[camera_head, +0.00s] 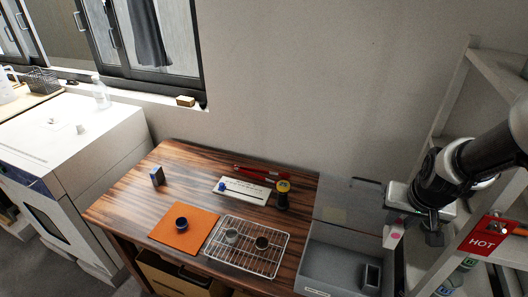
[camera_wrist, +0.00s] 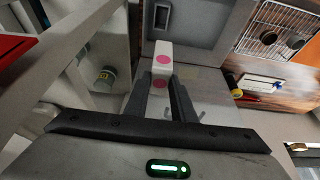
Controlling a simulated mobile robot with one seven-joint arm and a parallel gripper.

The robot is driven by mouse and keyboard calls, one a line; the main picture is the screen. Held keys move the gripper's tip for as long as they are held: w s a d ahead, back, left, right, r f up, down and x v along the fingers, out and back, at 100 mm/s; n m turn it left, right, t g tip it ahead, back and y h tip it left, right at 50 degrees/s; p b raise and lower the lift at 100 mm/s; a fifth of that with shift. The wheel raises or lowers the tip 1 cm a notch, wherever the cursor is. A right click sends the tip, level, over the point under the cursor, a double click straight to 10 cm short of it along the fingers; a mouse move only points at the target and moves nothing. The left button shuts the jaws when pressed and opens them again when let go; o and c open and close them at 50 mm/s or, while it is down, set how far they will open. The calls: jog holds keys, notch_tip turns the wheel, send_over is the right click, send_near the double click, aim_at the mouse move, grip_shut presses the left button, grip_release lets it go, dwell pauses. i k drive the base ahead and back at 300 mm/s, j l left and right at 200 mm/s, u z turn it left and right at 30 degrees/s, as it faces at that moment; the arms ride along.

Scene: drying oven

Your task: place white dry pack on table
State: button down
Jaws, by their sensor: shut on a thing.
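The white dry pack (camera_wrist: 164,57), with round pink spots, is held between the two dark fingers of my gripper (camera_wrist: 163,92); the fingers are shut on it. In the head view the pack (camera_head: 393,236) hangs at the right, below my wrist, beside the grey bin and the shelf frame. Its lower pink spot shows between the fingers in the wrist view. The brown wooden table (camera_head: 135,193) stands to the left, apart from the gripper.
A grey bin (camera_head: 328,263) holding a small dark box (camera_head: 371,277) lies between pack and table. The table carries an orange mat (camera_head: 199,221), wire rack (camera_head: 232,264), white gauge board (camera_head: 241,190) and yellow-topped tool (camera_head: 283,194). A shelf with a HOT sign (camera_head: 484,238) is close right.

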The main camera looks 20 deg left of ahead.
aim_at(147, 200)
jog(key=j, duration=0.55)
jog(key=j+z, duration=0.1)
jog(key=j, duration=0.45)
jog(key=k+j, duration=0.15)
jog(key=j, duration=0.4)
jog(key=j+z, duration=0.1)
jog(key=j, duration=0.45)
jog(key=k+j, duration=0.1)
jog(key=j, duration=0.45)
jog(key=k+j+z, duration=0.1)
jog(key=j, duration=0.45)
jog(key=k+j, duration=0.1)
jog(key=j, duration=0.45)
jog(key=j+z, duration=0.1)
jog(key=j, duration=0.45)
jog(key=k, duration=0.1)
